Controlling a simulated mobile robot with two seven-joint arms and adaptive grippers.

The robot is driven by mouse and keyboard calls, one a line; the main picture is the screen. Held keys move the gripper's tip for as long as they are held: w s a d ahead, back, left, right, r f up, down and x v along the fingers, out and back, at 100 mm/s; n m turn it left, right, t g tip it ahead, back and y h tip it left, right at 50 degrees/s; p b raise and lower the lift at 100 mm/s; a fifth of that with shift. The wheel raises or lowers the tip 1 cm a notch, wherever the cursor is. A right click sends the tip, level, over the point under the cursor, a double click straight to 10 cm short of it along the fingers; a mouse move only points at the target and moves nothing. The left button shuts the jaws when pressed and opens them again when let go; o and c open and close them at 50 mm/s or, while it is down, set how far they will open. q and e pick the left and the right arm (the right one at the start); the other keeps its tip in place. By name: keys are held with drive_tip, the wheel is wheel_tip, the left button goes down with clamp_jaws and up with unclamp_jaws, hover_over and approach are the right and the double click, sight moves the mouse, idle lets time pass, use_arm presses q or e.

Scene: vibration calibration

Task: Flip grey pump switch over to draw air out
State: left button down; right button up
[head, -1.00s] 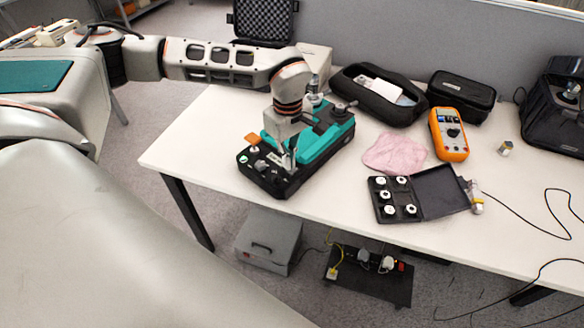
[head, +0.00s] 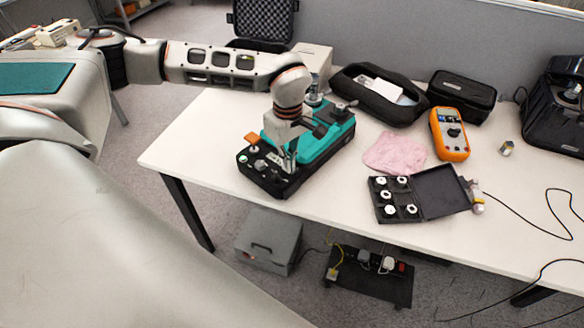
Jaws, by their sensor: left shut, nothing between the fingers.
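The teal and black pump unit (head: 325,146) stands on the white table, left of the middle. Its black front panel (head: 270,183) carries small knobs and an orange part (head: 252,138). My left gripper (head: 291,167) points down at the right part of this panel, with its fingers shut and nothing between them. Whether the fingertips touch the panel I cannot tell. The grey pump switch is too small to make out, or hidden by the gripper. My right gripper is not in view.
On the white table (head: 330,200) lie a pink cloth (head: 395,152), an orange multimeter (head: 449,134), an open black case with several white-topped pieces (head: 426,194) and an open black pouch (head: 362,98). A closed black case (head: 462,97) stands behind. The table's front left is clear.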

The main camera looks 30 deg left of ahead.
use_arm(q)
drive_tip(key=shift+f, duration=0.5)
drive_tip(key=shift+r+p, duration=1.4)
drive_tip(key=shift+r, duration=0.35)
wheel_tip(320, 180, up, 4)
drive_tip(key=p, duration=0.3)
drive_tip(key=shift+f, duration=0.15)
drive_tip(key=shift+f, duration=0.1)
